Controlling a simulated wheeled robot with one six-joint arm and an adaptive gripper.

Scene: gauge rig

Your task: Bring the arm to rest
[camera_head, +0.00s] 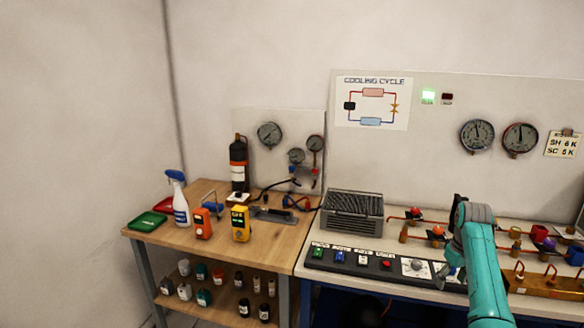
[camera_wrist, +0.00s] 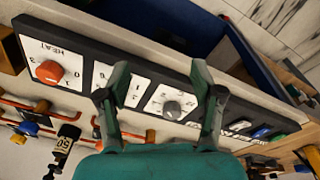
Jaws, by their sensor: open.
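My teal arm (camera_head: 482,262) reaches in from the lower right of the head view and bends down over the front of the rig. My gripper (camera_head: 446,274) is small there, close to the control strip, and partly hidden by the arm. In the wrist view my gripper (camera_wrist: 160,80) is open, with its two dark fingers apart and nothing between them. Behind the fingers lies the black control strip (camera_wrist: 100,42) with a red HEAT knob (camera_wrist: 48,72) and a grey knob (camera_wrist: 172,107). I cannot tell whether a finger touches the strip.
Copper pipes with coloured valves (camera_head: 437,232) stand behind and beside my arm. A grey finned unit (camera_head: 352,222) sits to its left. A wooden bench (camera_head: 190,245) at the left holds a spray bottle (camera_head: 179,203), a yellow meter (camera_head: 240,224) and a dark cylinder (camera_head: 238,160).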

